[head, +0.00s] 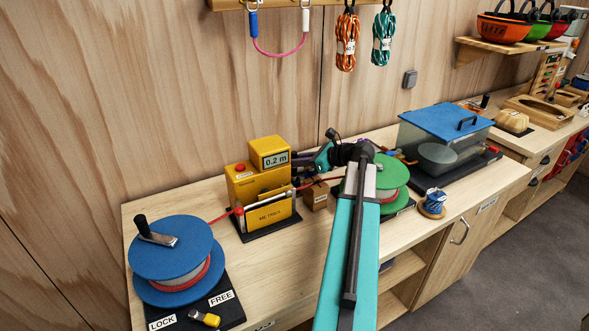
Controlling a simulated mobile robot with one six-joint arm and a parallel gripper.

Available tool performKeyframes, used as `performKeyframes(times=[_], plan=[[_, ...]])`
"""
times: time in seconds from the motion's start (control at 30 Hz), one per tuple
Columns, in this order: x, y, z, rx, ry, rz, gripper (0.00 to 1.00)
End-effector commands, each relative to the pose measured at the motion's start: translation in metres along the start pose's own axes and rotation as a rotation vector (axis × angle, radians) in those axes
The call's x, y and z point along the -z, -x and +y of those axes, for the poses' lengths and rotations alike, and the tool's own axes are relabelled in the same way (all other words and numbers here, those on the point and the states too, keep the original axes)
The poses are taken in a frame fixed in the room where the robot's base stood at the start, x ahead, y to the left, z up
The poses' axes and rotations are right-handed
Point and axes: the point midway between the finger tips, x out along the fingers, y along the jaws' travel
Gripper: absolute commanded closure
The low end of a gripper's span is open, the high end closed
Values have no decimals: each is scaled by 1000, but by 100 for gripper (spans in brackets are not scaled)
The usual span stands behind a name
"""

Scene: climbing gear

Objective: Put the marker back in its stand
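My teal arm reaches in from the bottom of the head view. My gripper (304,163) is at its far end, just right of the yellow meter box and above the rope line. It is small and dark here, and I cannot tell whether its fingers are open or closed on something. A small wooden block (316,196), possibly the marker's stand, sits on the bench below the gripper, right of the meter. I cannot make out the marker; it may be hidden around the gripper or too small to tell.
A yellow meter (262,192) reads 0.2 m. A red rope runs between a blue reel (172,248) and a green reel (394,172). A blue-lidded clear box (446,140) and a small blue spool (433,202) stand to the right. Bare bench lies in front of the meter.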

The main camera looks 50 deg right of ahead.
Motion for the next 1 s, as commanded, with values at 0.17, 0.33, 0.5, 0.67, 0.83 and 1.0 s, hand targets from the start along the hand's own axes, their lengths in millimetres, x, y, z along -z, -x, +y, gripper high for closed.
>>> performKeyframes(times=[0.17,0.33,0.5,0.67,0.83,1.0], plan=[[16,-7,0,-1,-3,0,100],[28,-12,0,0,-2,0,100],[30,-13,0,0,0,-1,100],[30,-13,0,-1,0,0,100],[32,-14,0,-1,0,0,100],[32,-14,1,-1,0,0,75]])
